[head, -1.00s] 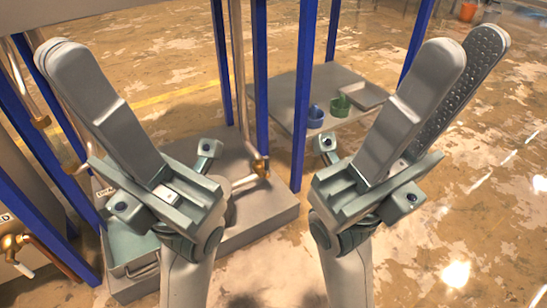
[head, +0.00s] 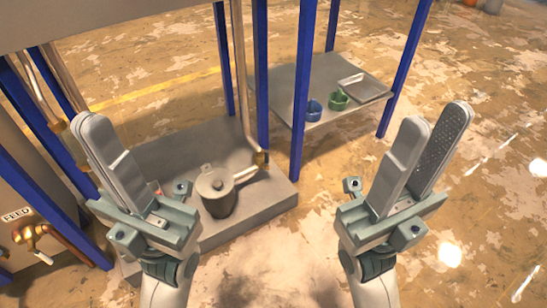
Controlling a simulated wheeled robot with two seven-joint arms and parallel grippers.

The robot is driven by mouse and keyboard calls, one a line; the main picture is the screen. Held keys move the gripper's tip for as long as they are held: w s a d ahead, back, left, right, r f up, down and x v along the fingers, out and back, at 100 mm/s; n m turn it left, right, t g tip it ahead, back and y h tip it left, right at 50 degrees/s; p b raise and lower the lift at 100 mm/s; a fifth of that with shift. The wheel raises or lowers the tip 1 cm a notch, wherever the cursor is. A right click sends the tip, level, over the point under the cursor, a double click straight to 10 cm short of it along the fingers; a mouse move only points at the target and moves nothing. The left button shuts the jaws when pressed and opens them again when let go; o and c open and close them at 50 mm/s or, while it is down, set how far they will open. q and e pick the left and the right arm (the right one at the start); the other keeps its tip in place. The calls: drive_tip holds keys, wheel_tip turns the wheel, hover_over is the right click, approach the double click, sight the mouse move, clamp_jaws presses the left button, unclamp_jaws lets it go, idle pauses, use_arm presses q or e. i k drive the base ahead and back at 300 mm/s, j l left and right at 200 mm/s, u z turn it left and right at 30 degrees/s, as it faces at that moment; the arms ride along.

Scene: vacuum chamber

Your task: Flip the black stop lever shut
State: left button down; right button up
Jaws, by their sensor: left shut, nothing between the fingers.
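I cannot make out the black stop lever in the head view. My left gripper (head: 88,122) is shut and empty, raised at the left in front of the grey plinth and the blue frame. My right gripper (head: 436,120) is open and empty, its two fingers apart, raised over the bare floor at the right. Neither gripper visibly touches anything. A copper pipe with a brass fitting (head: 28,232) sits below a FEED label (head: 17,215) at the far left.
A lidded grey pot (head: 215,192) stands on the plinth (head: 265,205), beside a pipe with a brass fitting (head: 261,158). Blue posts (head: 302,90) rise around it. The right floor is clear.

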sight(267, 156)
drive_tip(key=l+u, duration=0.2)
drive_tip(key=l, duration=0.5)
drive_tip(key=k+l+u, duration=0.2)
drive_tip(key=l, duration=0.5)
drive_tip(key=i+l, duration=0.05)
drive_tip(key=i, duration=0.05)
